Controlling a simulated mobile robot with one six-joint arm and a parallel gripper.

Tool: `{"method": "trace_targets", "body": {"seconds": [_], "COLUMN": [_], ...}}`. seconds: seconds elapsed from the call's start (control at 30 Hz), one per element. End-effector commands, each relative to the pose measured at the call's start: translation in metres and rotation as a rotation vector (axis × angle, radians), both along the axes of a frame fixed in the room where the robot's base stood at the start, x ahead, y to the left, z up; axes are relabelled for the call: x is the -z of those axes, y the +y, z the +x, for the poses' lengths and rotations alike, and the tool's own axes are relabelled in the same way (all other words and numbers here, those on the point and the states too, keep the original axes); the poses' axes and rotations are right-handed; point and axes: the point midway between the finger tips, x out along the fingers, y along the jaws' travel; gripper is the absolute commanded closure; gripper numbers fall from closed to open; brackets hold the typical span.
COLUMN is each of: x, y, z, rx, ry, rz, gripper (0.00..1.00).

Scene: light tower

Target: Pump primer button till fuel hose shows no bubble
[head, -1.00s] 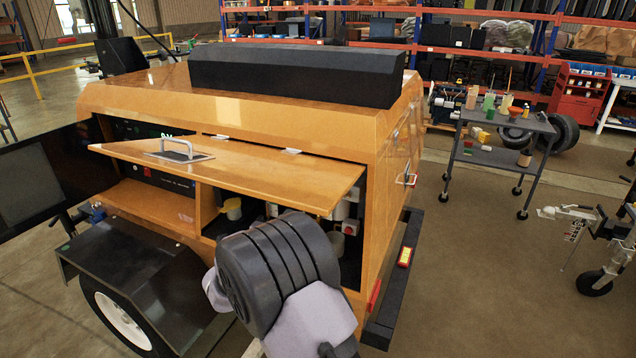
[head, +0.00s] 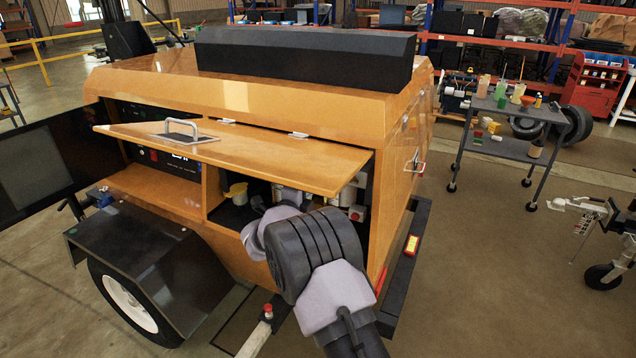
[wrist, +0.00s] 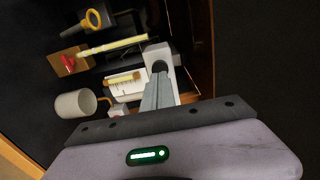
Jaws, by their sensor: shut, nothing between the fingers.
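In the wrist view my gripper (wrist: 159,78) is shut and empty. Its fingertips are at a white block (wrist: 155,53) with a dark round part (wrist: 158,67), which may be the primer button; I cannot tell whether they touch it. A pale yellow tube (wrist: 112,46), possibly the fuel hose, runs left of the block. Bubbles in it cannot be made out. A clear-fronted part with an amber strip (wrist: 124,78) sits beside the fingers. In the head view my arm reaches into the open side compartment of the orange light tower (head: 270,105) and hides most of that area.
A raised orange door panel (head: 260,155) hangs over the compartment. The wrist view also shows a red knob (wrist: 68,62), a yellow ring handle (wrist: 95,18) and a whitish cylinder (wrist: 75,104).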

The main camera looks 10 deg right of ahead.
Motion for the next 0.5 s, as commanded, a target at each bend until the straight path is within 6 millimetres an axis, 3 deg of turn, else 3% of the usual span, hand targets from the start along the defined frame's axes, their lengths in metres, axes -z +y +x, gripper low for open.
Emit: {"method": "trace_targets", "body": {"seconds": [0.2, 0.5], "x": [0.001, 0.000], "y": [-0.018, -0.020], "z": [0.023, 0.028], "rx": [0.000, -0.001], "ry": [0.000, 0.001], "rz": [0.001, -0.001], "gripper": [1.00, 1.00]}}
